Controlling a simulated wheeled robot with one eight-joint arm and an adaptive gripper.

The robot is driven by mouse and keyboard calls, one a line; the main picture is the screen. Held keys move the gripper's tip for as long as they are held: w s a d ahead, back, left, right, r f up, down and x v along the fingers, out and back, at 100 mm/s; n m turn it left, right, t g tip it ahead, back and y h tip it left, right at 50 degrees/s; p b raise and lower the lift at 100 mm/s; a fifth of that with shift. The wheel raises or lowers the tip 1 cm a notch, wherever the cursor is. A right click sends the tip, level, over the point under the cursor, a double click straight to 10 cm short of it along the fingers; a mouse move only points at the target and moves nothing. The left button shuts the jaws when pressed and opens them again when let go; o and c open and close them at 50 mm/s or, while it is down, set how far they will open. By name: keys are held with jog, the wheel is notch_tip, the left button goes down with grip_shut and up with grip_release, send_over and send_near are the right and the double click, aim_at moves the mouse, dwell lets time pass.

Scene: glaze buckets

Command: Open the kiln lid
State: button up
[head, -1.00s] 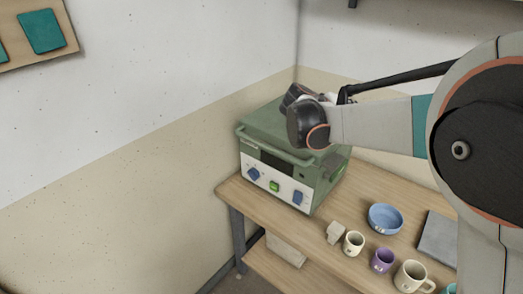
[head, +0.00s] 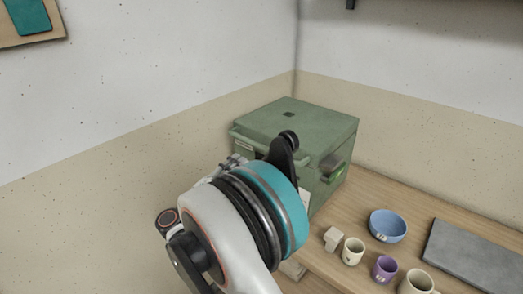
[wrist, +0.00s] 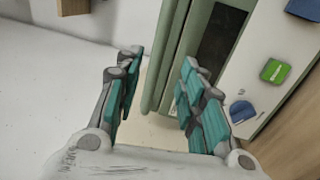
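The green kiln (head: 335,185) stands on the wooden table in the corner, and its lid (head: 300,117) lies flat and closed on top. My gripper is in front of the kiln, mostly hidden behind my wrist in the head view. In the wrist view my gripper (wrist: 160,95) is open, with its teal-padded fingers apart. The green bar handle (wrist: 172,50) along the lid's front edge shows beyond and between the fingers. I cannot tell whether a finger touches it. The front panel with a green switch (wrist: 275,70) and blue knobs is to the right of the fingers.
A blue bowl (head: 388,225), a small beige block (head: 333,239), a cream cup (head: 353,251), a purple cup (head: 385,268) and a larger cream mug (head: 416,283) stand right of the kiln. A grey slab (head: 475,255) lies farther right. Walls stand close behind the kiln.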

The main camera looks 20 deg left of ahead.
aim_at(261, 145)
jog(key=b+x, duration=0.2)
jog(key=x, duration=0.9)
jog(key=shift+w+d+b, duration=0.2)
jog(key=shift+w+b, duration=0.05)
jog(key=shift+b, duration=0.1)
grip_shut()
